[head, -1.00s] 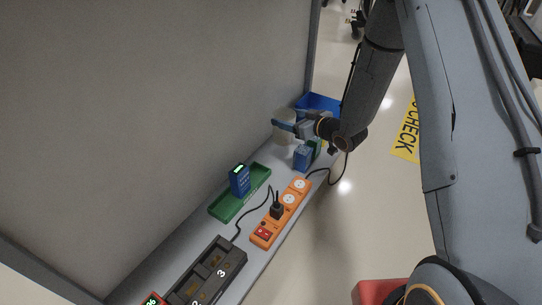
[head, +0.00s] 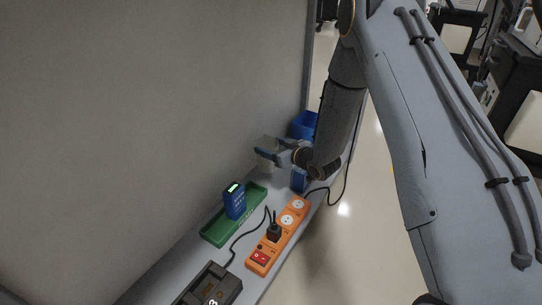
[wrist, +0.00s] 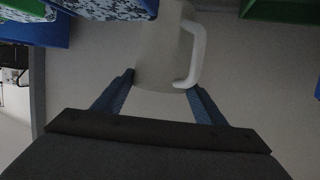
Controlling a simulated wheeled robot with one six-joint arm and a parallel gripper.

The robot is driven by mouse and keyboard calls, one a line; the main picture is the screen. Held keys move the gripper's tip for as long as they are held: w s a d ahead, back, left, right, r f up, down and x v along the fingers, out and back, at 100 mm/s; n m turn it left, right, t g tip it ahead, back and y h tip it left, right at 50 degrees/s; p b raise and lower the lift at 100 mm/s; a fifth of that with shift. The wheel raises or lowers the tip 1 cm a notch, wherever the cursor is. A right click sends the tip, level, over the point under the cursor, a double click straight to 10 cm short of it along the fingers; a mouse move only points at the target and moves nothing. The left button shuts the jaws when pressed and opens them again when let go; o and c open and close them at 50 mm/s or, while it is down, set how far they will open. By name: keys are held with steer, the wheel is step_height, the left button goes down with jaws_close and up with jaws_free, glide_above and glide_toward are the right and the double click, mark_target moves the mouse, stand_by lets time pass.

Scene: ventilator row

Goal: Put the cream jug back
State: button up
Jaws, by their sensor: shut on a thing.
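The cream jug (wrist: 160,58) is a pale cream vessel with a white handle (wrist: 195,55) on its right side in the wrist view. My gripper (wrist: 158,84) is shut on it, with a blue finger on each side of its body. In the head view the jug (head: 266,153) is at the far part of the shelf, close to the grey wall, between the fingers of my gripper (head: 268,154). I cannot tell whether its base touches the shelf.
A blue bin (head: 305,125) stands behind the jug, and a blue box (head: 299,180) stands near the front edge. A green tray (head: 216,236) holds a blue device (head: 234,203). An orange power strip (head: 264,257) with a cable and a dark charger (head: 222,284) lie nearer.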

step_height(320, 180, down, 3)
steer(key=shift+r+b, duration=0.15)
steer(key=shift+b, duration=0.4)
steer(key=shift+r, duration=0.1)
steer(key=o, duration=1.5)
steer(key=shift+o, duration=0.2)
